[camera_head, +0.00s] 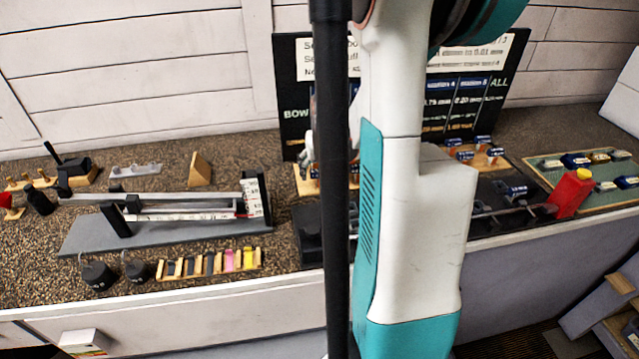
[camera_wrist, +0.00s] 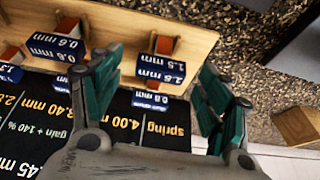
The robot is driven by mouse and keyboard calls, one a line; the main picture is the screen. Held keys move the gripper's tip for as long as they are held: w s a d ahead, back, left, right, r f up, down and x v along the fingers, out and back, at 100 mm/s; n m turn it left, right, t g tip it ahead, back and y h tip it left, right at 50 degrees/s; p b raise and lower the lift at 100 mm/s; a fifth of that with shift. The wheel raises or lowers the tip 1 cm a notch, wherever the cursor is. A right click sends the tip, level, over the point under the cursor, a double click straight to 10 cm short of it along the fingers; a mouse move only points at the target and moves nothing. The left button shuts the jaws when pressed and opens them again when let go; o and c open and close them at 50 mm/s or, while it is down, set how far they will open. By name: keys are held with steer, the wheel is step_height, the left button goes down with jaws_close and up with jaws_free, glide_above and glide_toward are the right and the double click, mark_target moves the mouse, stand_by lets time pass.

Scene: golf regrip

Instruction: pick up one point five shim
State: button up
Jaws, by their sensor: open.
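In the wrist view, the 1.5 shim is a small orange-red piece (camera_wrist: 165,44) set in a pale wooden rack (camera_wrist: 120,30). Just below it is a blue label (camera_wrist: 160,68) with upside-down white text that seems to read 1.5 mm. My gripper (camera_wrist: 162,64) is open and empty, with one teal finger to the left of the label and the other to its right. The fingers look apart from the shim, but their height above it is hard to tell. In the head view, my arm hides most of the rack and gripper.
Another orange-red piece (camera_wrist: 68,26) with a blue 0.6 mm label (camera_wrist: 56,46) stands left of the fingers. A dark printed board (camera_wrist: 60,120) lies below the rack. A wooden wedge (camera_wrist: 297,126) is at the right. A red bottle (camera_head: 572,193) stands on the bench.

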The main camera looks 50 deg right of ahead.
mark_target(320, 171)
steer(key=b+x, duration=0.1)
steer(key=x, duration=0.2)
steer(key=shift+w+f, duration=0.1)
steer(key=shift+f, duration=0.3)
steer(key=c, duration=1.2)
steer(key=shift+o, duration=0.2)
steer(key=shift+r, duration=0.2)
